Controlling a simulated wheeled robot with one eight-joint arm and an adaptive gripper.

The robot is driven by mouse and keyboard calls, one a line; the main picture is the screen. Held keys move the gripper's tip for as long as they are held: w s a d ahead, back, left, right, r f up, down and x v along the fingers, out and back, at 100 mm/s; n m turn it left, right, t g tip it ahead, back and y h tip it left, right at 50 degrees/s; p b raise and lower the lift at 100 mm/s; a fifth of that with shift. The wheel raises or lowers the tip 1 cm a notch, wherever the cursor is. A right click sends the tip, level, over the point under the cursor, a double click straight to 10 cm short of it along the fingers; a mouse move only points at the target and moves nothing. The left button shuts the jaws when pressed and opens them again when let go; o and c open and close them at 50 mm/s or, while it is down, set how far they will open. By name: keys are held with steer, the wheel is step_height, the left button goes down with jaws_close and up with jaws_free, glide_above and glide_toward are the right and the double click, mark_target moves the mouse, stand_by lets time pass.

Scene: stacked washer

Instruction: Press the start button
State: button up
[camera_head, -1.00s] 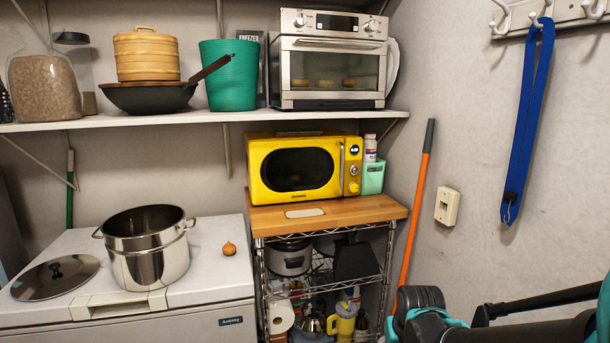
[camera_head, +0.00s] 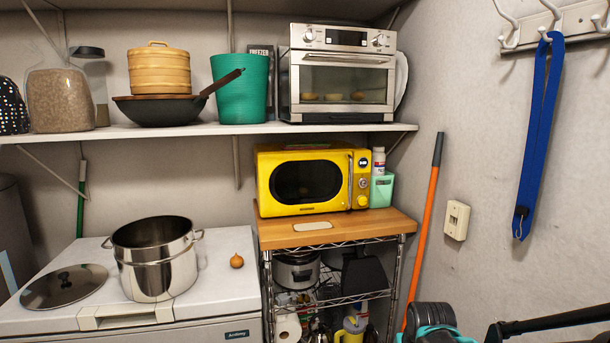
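No washer shows in the head view. A yellow microwave (camera_head: 310,180) with a dark door window stands on the wooden top of a wire rack. Its control panel on the right has a small dark display and round controls (camera_head: 362,191). A silver toaster oven (camera_head: 340,73) with knobs and a dark display is on the shelf above. No start button can be told apart at this size.
A white chest freezer (camera_head: 213,297) at lower left bears a steel pot (camera_head: 156,265), a lid (camera_head: 64,286) and an onion (camera_head: 236,261). An orange pole (camera_head: 425,230) leans right of the rack. Black and teal objects (camera_head: 437,322) crowd the lower right.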

jaws_close()
stand_by(1.0)
